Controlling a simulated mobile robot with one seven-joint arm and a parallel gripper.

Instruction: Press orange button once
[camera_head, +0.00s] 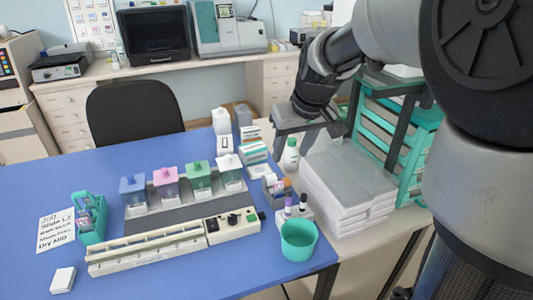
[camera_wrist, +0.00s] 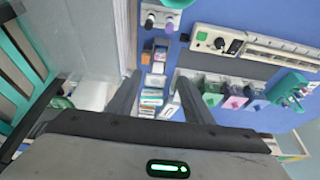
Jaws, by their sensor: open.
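The staining device (camera_head: 150,248) is a long cream unit on the blue table, with a control panel (camera_head: 240,236) at its right end. The panel has a black knob (camera_head: 232,219) and small controls. It also shows in the wrist view, where the panel (camera_wrist: 208,45) carries a small green spot, a knob and a dark switch. An orange button is too small to tell apart in either view. My gripper (camera_head: 310,142) is open and empty, high behind and right of the panel. In the wrist view its two fingers (camera_wrist: 159,78) are spread, with nothing between them held.
Jars with blue, pink, green and white lids (camera_head: 165,178) stand behind the device. A teal cup (camera_head: 298,240) and small bottles (camera_head: 302,203) stand right of the panel. Stacked white trays (camera_head: 345,190) and a teal rack (camera_head: 400,130) are farther right. Boxes (camera_head: 252,150) stand behind.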

